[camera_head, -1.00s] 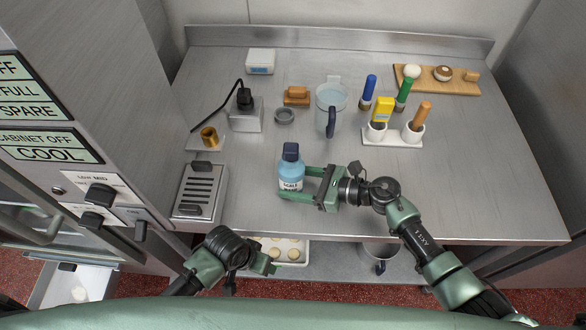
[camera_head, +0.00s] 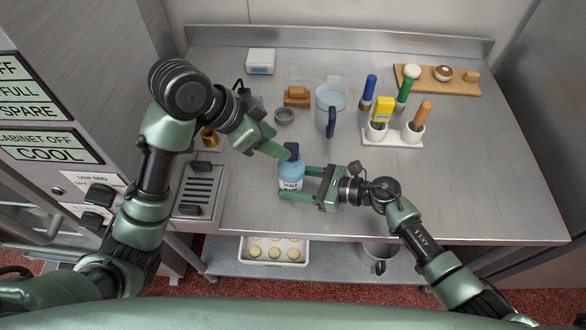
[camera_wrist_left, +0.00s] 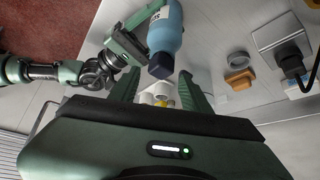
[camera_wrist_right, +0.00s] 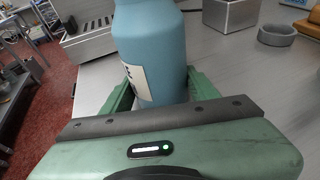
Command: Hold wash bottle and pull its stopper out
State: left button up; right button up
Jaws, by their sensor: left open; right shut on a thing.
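The wash bottle (camera_head: 290,176) is light blue with a white label and stands upright on the steel table. Its dark blue stopper (camera_head: 291,150) sits in the top; it also shows in the left wrist view (camera_wrist_left: 160,66). My right gripper (camera_head: 298,184) is shut around the bottle's body from the right; the right wrist view shows the bottle (camera_wrist_right: 152,55) between its fingers. My left gripper (camera_head: 283,150) is open at stopper height, its fingertips close to the stopper. In the left wrist view the stopper lies in front of the gap between the fingers (camera_wrist_left: 160,82). Contact cannot be told.
A clear jug (camera_head: 331,108) stands behind the bottle, with a small grey bowl (camera_head: 284,116) and an orange-brown block (camera_head: 297,95) nearby. A white holder (camera_head: 393,138) with tools stands to the right. A slotted metal unit (camera_head: 197,190) is at left. The table's right front is clear.

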aim_at(290, 148)
pick_arm(q)
jog(key=shift+w+d, duration=0.25)
jog(key=shift+x, duration=3.1)
jog(key=shift+c, duration=1.1)
jog(key=shift+c, duration=0.6)
jog(key=shift+c, duration=0.7)
jog(key=shift+o, duration=0.2)
